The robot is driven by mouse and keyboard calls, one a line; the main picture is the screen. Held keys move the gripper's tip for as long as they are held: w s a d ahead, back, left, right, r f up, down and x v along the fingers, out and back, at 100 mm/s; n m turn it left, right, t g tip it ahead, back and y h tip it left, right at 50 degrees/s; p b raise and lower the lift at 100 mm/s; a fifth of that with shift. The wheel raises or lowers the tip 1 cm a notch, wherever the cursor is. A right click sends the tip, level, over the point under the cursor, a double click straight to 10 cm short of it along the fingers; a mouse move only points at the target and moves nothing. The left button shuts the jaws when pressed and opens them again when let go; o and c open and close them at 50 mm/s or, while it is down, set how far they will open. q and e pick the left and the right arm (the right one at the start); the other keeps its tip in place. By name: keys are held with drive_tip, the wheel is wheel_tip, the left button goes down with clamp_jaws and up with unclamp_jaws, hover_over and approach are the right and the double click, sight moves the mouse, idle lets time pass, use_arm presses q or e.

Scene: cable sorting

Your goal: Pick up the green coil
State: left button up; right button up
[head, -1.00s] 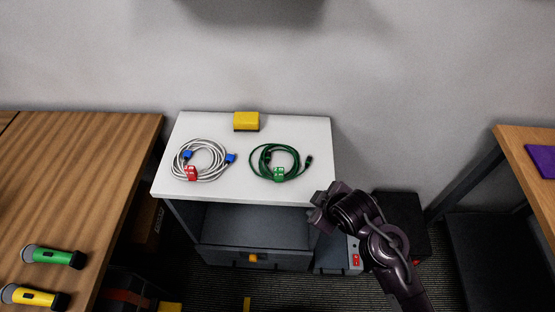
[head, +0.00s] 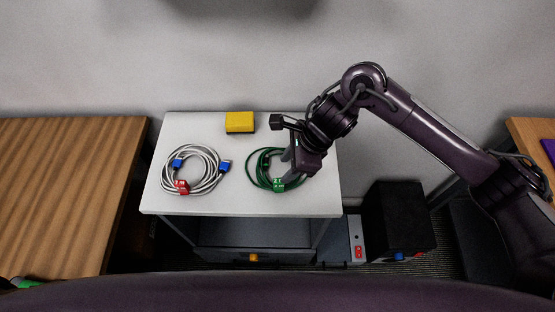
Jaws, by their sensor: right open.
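The green coil (head: 253,172) lies on the right half of the white tabletop (head: 215,203). A green tag (head: 279,185) sits at its front edge. My right gripper (head: 287,172) reaches in from the right and is over the coil's right side, fingers pointing down. The jaws are open, and part of the coil is hidden behind them. I cannot tell whether the fingers touch the coil. My left gripper is out of view.
A white coil (head: 215,183) with blue plugs and a red tag lies to the left. A yellow block (head: 240,122) stands at the back edge. A wooden table (head: 65,190) is at the left, and a black box (head: 398,215) is on the floor at right.

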sight(279, 181)
drive_tip(key=shift+d+f, duration=0.15)
drive_tip(key=shift+d, duration=0.1)
drive_tip(key=shift+x, duration=0.9)
drive_tip(key=shift+s+a+f+p, duration=0.15)
drive_tip(key=shift+s+f+p, duration=0.15)
drive_tip(key=shift+p, duration=0.2)
drive_tip(key=p+x, duration=0.1)
drive_tip(key=x, duration=0.2)
drive_tip(key=shift+s+f+p, duration=0.1)
drive_tip(key=shift+f+p, duration=0.25)
drive_tip(key=shift+a+f, duration=0.2)
drive_tip(key=shift+f, duration=0.3)
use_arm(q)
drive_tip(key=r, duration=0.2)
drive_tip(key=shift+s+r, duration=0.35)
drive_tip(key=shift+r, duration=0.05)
use_arm(e)
clamp_jaws()
